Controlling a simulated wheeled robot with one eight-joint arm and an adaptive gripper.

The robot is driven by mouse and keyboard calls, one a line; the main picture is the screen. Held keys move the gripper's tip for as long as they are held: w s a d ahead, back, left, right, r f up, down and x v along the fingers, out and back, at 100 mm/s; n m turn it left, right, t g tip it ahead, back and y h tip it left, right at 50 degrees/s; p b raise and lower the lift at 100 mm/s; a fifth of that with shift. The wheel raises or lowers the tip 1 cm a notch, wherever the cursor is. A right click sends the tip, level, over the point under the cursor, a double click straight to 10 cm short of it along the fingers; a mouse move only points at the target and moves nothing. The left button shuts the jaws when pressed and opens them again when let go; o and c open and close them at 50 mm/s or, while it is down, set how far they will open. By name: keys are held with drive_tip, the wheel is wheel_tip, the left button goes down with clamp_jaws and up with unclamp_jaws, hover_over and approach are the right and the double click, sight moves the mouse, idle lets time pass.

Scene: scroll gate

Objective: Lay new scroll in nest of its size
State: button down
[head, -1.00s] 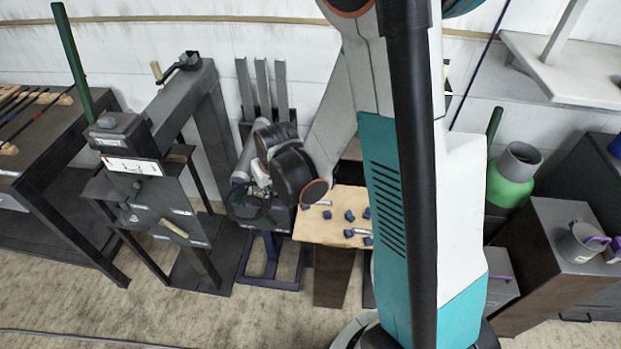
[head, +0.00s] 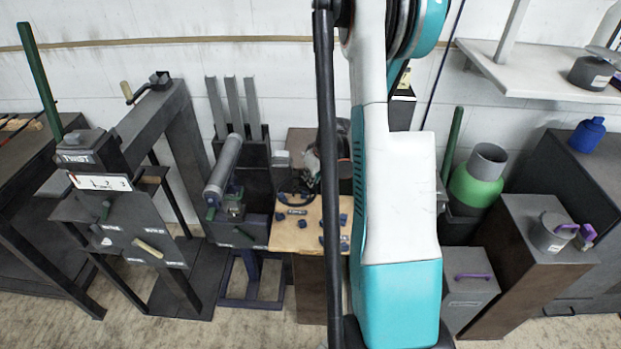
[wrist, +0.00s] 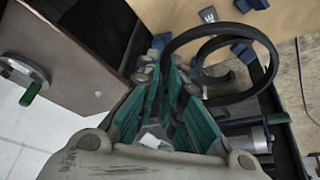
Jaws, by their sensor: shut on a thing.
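In the wrist view my gripper (wrist: 170,68) has its green fingers drawn together on the dark spiral scroll (wrist: 268,48), near one end of its curl. The scroll extends to the right of the fingertips. In the head view the scroll (head: 281,196) shows as a dark ring at the back left of a wooden board (head: 286,240). Blue blocks (head: 303,223) stand on this board; they also show beyond the scroll in the wrist view (wrist: 243,52). I cannot tell whether the scroll touches the board. My arm hides part of the board and most of the gripper in the head view.
Left of the board stands a bench with a grey cylinder (head: 223,165) and upright bars (head: 232,108). A machine with a green lever (head: 40,80) is further left.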

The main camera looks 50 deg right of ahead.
drive_tip(key=shift+f+b, duration=1.2)
drive_tip(key=shift+f, duration=0.95)
drive_tip(key=shift+f+b, duration=1.15)
drive_tip(key=shift+f, duration=0.15)
drive_tip(key=shift+f+b, duration=0.3)
drive_tip(key=shift+b, duration=0.2)
drive_tip(key=c, duration=1.7)
unclamp_jaws()
drive_tip(key=shift+o, duration=0.2)
drive_tip(key=shift+r, duration=0.1)
drive_tip(key=v, duration=1.1)
drive_tip(key=shift+s+r, duration=0.2)
drive_tip(key=shift+r, duration=0.15)
drive_tip(key=shift+w, duration=0.1)
